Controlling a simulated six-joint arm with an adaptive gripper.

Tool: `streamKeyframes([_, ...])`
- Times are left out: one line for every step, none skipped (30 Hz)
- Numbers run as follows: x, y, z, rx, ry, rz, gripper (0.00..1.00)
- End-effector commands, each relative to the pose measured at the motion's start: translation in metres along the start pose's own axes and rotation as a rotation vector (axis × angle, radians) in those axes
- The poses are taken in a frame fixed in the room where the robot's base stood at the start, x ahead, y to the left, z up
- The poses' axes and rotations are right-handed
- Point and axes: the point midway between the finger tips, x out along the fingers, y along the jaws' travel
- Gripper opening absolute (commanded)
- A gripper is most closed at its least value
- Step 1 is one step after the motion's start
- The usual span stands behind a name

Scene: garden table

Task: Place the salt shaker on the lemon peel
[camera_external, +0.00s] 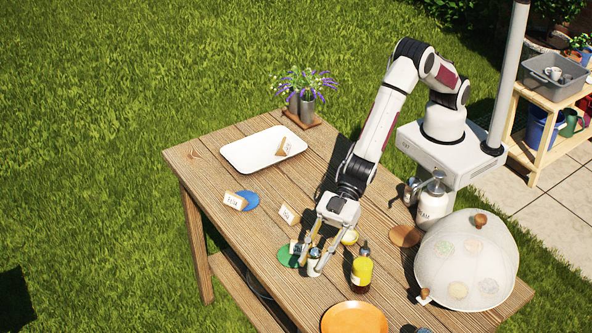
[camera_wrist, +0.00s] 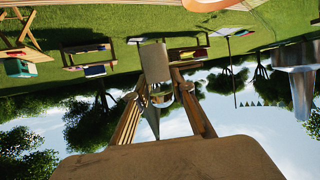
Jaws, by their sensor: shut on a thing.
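My gripper (camera_external: 309,264) is low over the near part of the table, its fingers shut around a small pale shaker with a grey top, which I take as the salt shaker (camera_external: 314,266). Whether its base touches the table I cannot tell. In the wrist view the fingers (camera_wrist: 160,105) reach toward a grey block-like piece (camera_wrist: 155,62), likely part of the shaker. A small pale yellow piece, likely the lemon peel (camera_external: 350,237), lies right of the gripper, apart from the shaker. The wrist view does not clearly show it.
A yellow bottle (camera_external: 361,272) stands close right of the gripper. A green disc (camera_external: 289,256) lies at its left. An orange plate (camera_external: 354,318), a mesh dome (camera_external: 466,262) and a white canister (camera_external: 432,203) stand nearer the right. A white tray (camera_external: 242,155) and blue disc (camera_external: 249,200) lie farther left.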

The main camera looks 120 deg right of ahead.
Motion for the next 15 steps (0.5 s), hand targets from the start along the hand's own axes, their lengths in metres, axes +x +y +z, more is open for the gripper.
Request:
streamKeyframes([-0.001,0.006,-0.002,0.003,0.002,0.007,0.01])
streamKeyframes([-0.002,0.01,-0.003,0.004,0.002,0.011,0.01])
streamKeyframes([-0.003,0.015,-0.006,0.007,0.003,0.017,0.01])
streamKeyframes([-0.004,0.02,-0.008,0.009,0.004,0.023,0.01])
streamKeyframes([-0.006,0.025,-0.011,0.011,0.004,0.029,0.01])
streamKeyframes([-0.009,0.034,-0.013,0.015,0.004,0.039,0.01])
streamKeyframes([-0.011,0.041,-0.015,0.019,0.004,0.047,0.01])
streamKeyframes([-0.014,0.048,-0.017,0.022,0.003,0.054,0.01])
streamKeyframes([-0.019,0.059,-0.017,0.027,0.002,0.065,0.01])
streamKeyframes([-0.023,0.067,-0.018,0.029,0.002,0.072,0.01])
streamKeyframes([-0.028,0.074,-0.018,0.029,0.002,0.074,0.01])
streamKeyframes([-0.035,0.085,-0.018,0.031,0.003,0.078,0.01])
streamKeyframes([-0.039,0.09,-0.018,0.031,0.002,0.076,0.01])
streamKeyframes([-0.043,0.095,-0.018,0.03,0.002,0.075,0.01])
streamKeyframes([-0.049,0.102,-0.018,0.03,0.002,0.073,0.01])
